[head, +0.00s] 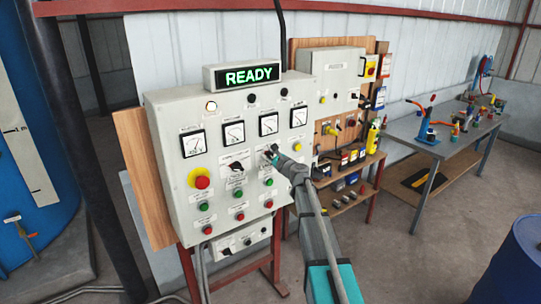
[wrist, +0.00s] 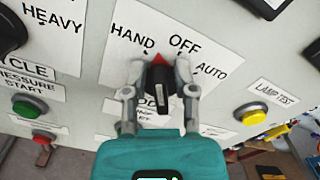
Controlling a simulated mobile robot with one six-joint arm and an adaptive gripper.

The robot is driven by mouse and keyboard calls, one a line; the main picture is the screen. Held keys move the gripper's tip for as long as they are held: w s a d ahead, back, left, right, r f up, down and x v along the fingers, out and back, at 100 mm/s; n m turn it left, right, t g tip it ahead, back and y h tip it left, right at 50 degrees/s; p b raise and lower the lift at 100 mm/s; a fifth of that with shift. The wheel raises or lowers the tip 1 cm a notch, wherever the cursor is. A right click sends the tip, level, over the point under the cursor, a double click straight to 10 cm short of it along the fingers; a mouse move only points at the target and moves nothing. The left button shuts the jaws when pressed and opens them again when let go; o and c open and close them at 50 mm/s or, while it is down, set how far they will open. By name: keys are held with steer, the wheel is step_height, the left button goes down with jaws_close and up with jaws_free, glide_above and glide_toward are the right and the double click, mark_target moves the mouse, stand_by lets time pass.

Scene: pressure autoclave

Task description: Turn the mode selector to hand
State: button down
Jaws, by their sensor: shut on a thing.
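The mode selector is a black knob (wrist: 160,82) on a white label plate marked HAND on the left, OFF at the top and AUTO on the right. A red tip shows at the knob's upper end, lying between the words HAND and OFF. The white label (wrist: 205,50) is tilted in the wrist view. My gripper (wrist: 159,85) is shut on the knob, one finger on each side. In the head view my gripper (head: 272,155) reaches the right part of the grey control panel (head: 170,130) and largely hides the knob.
A yellow LAMP TEST button (wrist: 250,113) is right of the knob, and a green button (wrist: 30,106) is to the left. Gauges, a red emergency button (head: 202,181) and another black selector (head: 236,167) share the panel. A READY display (head: 251,75) stands on top.

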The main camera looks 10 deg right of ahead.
steer(key=n, duration=0.4)
steer(key=shift+s+a+f, duration=0.25)
steer(key=shift+s+f, duration=0.05)
steer(key=shift+s, duration=0.05)
steer(key=shift+w, duration=0.1)
steer(key=c, duration=0.7)
jaws_free()
steer(key=shift+w+d, duration=0.1)
steer(key=shift+w, duration=0.15)
steer(key=v, duration=1.2)
